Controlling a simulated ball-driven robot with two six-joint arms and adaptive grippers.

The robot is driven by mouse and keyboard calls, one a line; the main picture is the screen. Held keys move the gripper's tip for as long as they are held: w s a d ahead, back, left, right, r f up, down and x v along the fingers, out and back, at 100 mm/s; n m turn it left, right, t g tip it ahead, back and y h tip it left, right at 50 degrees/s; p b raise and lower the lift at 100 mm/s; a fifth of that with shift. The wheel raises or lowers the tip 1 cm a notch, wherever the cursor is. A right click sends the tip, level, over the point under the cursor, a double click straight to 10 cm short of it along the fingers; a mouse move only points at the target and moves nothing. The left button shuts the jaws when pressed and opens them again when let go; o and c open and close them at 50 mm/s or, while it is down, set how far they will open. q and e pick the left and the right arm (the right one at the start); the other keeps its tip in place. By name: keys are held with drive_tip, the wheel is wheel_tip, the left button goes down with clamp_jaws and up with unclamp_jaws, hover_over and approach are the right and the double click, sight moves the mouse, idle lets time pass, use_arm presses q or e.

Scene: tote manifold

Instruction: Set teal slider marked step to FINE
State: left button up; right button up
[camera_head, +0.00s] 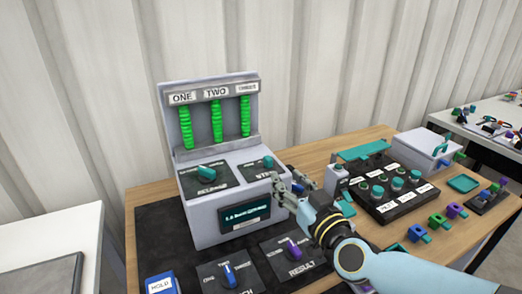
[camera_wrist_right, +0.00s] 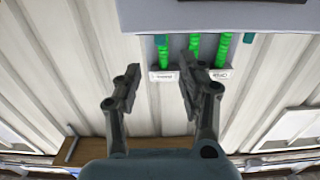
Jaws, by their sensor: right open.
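A grey console (camera_head: 222,216) stands on the table. On its sloped face, a small teal control (camera_head: 268,163) sits on the right black plate, whose label is partly readable and may be the step one. Its setting is too small to read. My right gripper (camera_head: 290,185) is open and empty beside the console's right front, close to the small teal control. In the right wrist view its two fingers (camera_wrist_right: 158,75) are spread apart, with nothing between them. My left gripper is not in view.
Green columns (camera_head: 217,120) stand on the console's back panel. A blue knob (camera_head: 228,275) and a purple knob (camera_head: 293,248) sit in front of the console. A black button box (camera_head: 390,190) and a white lidded box (camera_head: 422,152) are to the right.

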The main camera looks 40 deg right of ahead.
sight(270, 160)
drive_tip(key=x, duration=0.6)
drive_tip(key=shift+r, duration=0.15)
drive_tip(key=x, duration=0.3)
drive_tip(key=shift+w+d, duration=0.1)
drive_tip(key=shift+w, duration=0.25)
drive_tip(key=shift+w+d, duration=0.1)
drive_tip(key=shift+w, duration=0.25)
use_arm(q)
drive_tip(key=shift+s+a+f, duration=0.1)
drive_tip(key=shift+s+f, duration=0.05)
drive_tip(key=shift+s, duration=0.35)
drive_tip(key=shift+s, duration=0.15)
use_arm(e)
drive_tip(key=shift+c, duration=0.5)
drive_tip(key=shift+c, duration=1)
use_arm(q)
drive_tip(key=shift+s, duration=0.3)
use_arm(e)
clamp_jaws()
